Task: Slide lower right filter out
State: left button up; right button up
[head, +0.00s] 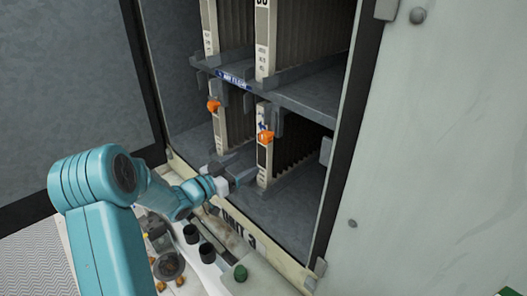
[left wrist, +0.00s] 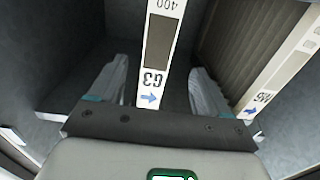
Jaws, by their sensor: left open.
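The lower right filter (head: 263,170) stands upright in the lower bay, its pale front strip facing out. My left gripper (head: 240,168) is open and empty, low in front of this filter. In the left wrist view the gripper (left wrist: 158,92) has one finger each side of a pale strip (left wrist: 155,65) marked G3, upside down. The strip appears between the fingers, nearer the left one; I cannot tell whether they touch it. My right gripper is not in view.
A lower left filter (head: 218,132) has its own orange piece (head: 213,105); a strip marked M6 shows in the left wrist view (left wrist: 285,70). A grey shelf (head: 305,92) divides the bays. Free room lies right of the lower right filter. Black cups (head: 207,252) stand below the cabinet.

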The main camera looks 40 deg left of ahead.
aim_at(272, 149)
pick_arm(q)
jog(key=w, duration=0.3)
jog(key=w+d, duration=0.1)
jog(key=w, duration=0.1)
jog(key=shift+p, duration=0.3)
jog(key=w+b, duration=0.1)
jog(key=w, duration=0.6)
jog(key=shift+w+d+f+b, duration=0.2)
jog(key=shift+w+b, duration=0.1)
jog(key=shift+b, duration=0.1)
jog(key=shift+s+a+r, duration=0.1)
jog(key=shift+s+r, duration=0.15)
jog(key=shift+w, duration=0.15)
jog(key=shift+c, duration=0.3)
jog(key=shift+w+f, duration=0.15)
jog(key=c, duration=1)
grip_shut()
jog(key=shift+s, duration=0.2)
